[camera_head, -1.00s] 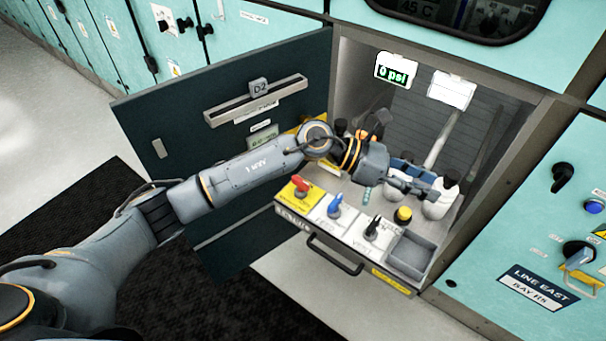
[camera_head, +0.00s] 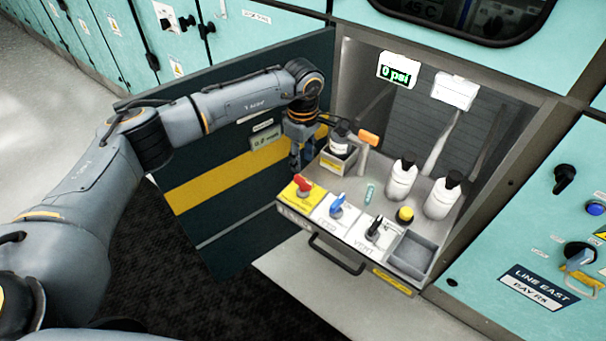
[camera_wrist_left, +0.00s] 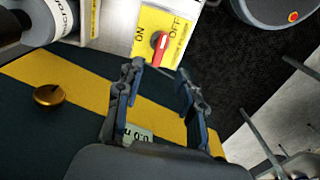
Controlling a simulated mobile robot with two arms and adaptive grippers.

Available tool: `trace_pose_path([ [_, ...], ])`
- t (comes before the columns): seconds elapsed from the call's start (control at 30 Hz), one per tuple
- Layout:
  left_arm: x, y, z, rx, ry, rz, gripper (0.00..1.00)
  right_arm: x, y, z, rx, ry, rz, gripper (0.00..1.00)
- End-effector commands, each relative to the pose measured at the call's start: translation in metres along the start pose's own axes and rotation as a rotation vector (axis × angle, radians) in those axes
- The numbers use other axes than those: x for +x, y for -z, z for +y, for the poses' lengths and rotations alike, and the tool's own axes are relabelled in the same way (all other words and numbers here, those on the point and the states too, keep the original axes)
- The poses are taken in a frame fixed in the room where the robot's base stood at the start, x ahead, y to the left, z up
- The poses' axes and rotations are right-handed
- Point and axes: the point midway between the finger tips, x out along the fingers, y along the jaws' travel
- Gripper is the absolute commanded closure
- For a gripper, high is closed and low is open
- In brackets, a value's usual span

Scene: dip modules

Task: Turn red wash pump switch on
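The red wash pump switch (camera_head: 302,184) sits on a yellow plate at the left end of the drawer panel. In the left wrist view the red handle (camera_wrist_left: 161,47) lies between the ON and OFF labels, with its far end close to OFF. My left gripper (camera_head: 301,166) hangs fingers down behind and beside the switch, near the open door. In the left wrist view its two fingers (camera_wrist_left: 160,72) are spread apart with nothing between them, and the switch lies beyond them. My right gripper is not in view.
A blue switch (camera_head: 337,205) and a black switch (camera_head: 374,230) stand to the right on the panel. White bottles (camera_head: 401,180), an orange-headed tool (camera_head: 368,138) and a grey tray (camera_head: 411,252) are on the drawer. The open door (camera_head: 230,225) stands on the left. A display (camera_head: 399,72) reads 0 psi.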

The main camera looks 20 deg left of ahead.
Motion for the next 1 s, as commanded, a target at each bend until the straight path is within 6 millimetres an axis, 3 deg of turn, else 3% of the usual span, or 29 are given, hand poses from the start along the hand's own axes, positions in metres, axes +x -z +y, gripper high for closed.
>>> trace_pose_path([
  [0.1,0.026,-0.001,-0.001,-0.002,0.004,-0.002,0.62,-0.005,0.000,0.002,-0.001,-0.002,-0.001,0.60],
  [0.33,0.062,-0.001,0.000,-0.002,0.001,-0.003,0.62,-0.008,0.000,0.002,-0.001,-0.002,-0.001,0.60],
  [0.77,0.074,-0.001,0.001,0.000,-0.002,-0.002,0.62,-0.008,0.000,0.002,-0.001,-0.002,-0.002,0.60],
  [0.8,0.074,-0.001,0.001,0.000,-0.002,-0.002,0.64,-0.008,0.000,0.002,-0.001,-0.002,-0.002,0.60],
  [1.0,0.074,-0.001,0.001,-0.001,-0.002,-0.002,1.00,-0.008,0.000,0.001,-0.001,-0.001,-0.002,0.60],
])
